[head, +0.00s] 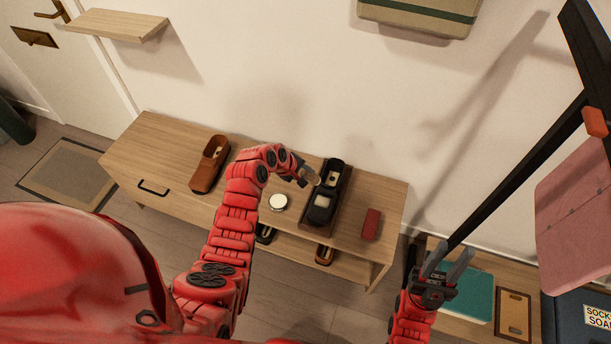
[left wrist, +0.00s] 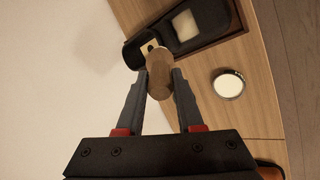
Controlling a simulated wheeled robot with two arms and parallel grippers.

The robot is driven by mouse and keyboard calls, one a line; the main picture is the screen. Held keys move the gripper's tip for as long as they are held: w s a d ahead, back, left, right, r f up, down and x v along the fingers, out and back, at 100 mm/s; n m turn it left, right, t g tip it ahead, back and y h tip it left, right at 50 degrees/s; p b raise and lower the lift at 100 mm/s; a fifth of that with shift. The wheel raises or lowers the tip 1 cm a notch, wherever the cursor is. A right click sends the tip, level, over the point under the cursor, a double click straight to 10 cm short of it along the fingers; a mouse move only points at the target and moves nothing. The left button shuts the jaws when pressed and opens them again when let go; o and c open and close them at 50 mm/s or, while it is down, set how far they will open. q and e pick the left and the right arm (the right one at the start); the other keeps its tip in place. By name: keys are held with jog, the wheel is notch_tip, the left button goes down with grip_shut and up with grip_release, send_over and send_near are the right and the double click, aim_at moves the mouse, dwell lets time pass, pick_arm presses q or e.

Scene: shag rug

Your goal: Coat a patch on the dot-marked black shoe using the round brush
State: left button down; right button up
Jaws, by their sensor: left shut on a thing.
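A black shoe (head: 318,214) lies on a dark brown tray (head: 343,199) on the wooden bench; a pale squarish patch shows on its upper. The shoe also shows in the left wrist view (left wrist: 213,27), with a small dark mark near its pale insole. My left gripper (head: 308,176) is shut on the round brush (left wrist: 159,76), a brown wooden piece held close to the shoe's opening end. I cannot tell whether the brush touches the shoe; its bristles are hidden. My right gripper (head: 449,264) is open and empty, right of the bench.
A round tin with a pale top (head: 278,202) stands left of the tray. A brown shoe (head: 210,163) lies further left, and a red block (head: 371,224) lies right. More shoes are on the shelf below. A teal box (head: 467,296) is near my right gripper.

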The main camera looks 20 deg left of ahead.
dwell(0.4)
pick_arm(q)
jog(key=s+d+r+y+p, duration=0.1)
jog(key=s+d+r+p, duration=0.1)
jog(key=s+r+p, duration=0.4)
notch_tip(320, 180, down, 7)
jog(key=t+b, duration=0.1)
jog(key=b, duration=0.1)
jog(key=shift+b, duration=0.4)
jog(key=shift+w+r, duration=0.1)
